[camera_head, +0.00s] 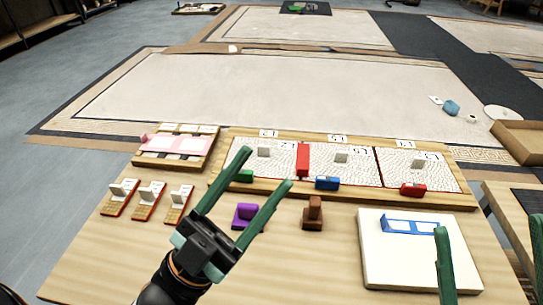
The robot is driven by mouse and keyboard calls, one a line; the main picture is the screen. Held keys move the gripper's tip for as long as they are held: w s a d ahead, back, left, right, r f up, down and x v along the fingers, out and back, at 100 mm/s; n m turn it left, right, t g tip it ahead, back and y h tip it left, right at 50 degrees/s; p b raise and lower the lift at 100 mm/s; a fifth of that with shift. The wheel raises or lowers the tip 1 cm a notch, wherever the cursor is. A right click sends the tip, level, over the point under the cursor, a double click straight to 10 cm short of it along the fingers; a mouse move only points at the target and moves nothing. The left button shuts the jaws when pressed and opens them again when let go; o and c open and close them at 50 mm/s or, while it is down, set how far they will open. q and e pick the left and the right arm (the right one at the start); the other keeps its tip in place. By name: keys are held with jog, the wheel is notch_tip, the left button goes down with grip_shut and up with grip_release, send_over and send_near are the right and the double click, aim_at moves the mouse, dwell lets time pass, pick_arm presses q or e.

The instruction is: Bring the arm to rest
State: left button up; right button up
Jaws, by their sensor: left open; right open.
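My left gripper (266,168) reaches in from the lower left. Its two green fingers are spread with nothing held between them, above the wooden table (100,260) and in front of part of the mosaic board (233,151). My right gripper (488,224) shows only as two green fingers at the lower right, spread wide apart, with its body out of view. Its left finger overlaps the white panel (385,265), which bears a blue frame (410,226). I see nothing held in it.
Green (245,176), blue (327,183) and red (413,190) pieces line the board's front. Purple (246,214) and brown (313,216) pieces stand nearer. A pink-topped tray (178,146) and small red-edged stands (149,201) are at left. The table's front left is clear.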

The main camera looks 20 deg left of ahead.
pick_arm(q)
jog(key=shift+w, duration=0.1)
pick_arm(e)
jog(key=shift+w+r, duration=0.1)
pick_arm(q)
jog(key=w+a+f+n+g+y+p, duration=0.2)
jog(key=w+f+n+g+y+p, duration=0.2)
jog(key=w+f+n+y+p, duration=0.8)
pick_arm(e)
jog(key=w+d+f+m+g+h+p, duration=0.35)
jog(key=w+f+m+h, duration=0.4)
jog(key=h, duration=0.25)
pick_arm(q)
jog(key=s+a+f+g+p, duration=0.1)
jog(key=s+f+g+p, duration=0.2)
jog(key=s+p, duration=0.3)
jog(key=s+a+f+m+g+p, duration=0.1)
jog(key=s+f+g+p, duration=0.3)
jog(key=s, duration=0.3)
jog(key=shift+s+g+y+p, duration=0.3)
jog(key=shift+g+p, duration=0.55)
jog(key=shift+g, duration=0.05)
pick_arm(e)
jog(key=s+f+m+g+h, duration=0.3)
jog(key=s+f+g, duration=0.6)
jog(key=f, duration=0.3)
jog(key=shift+d, duration=0.35)
pick_arm(q)
jog(key=shift+f, duration=0.1)
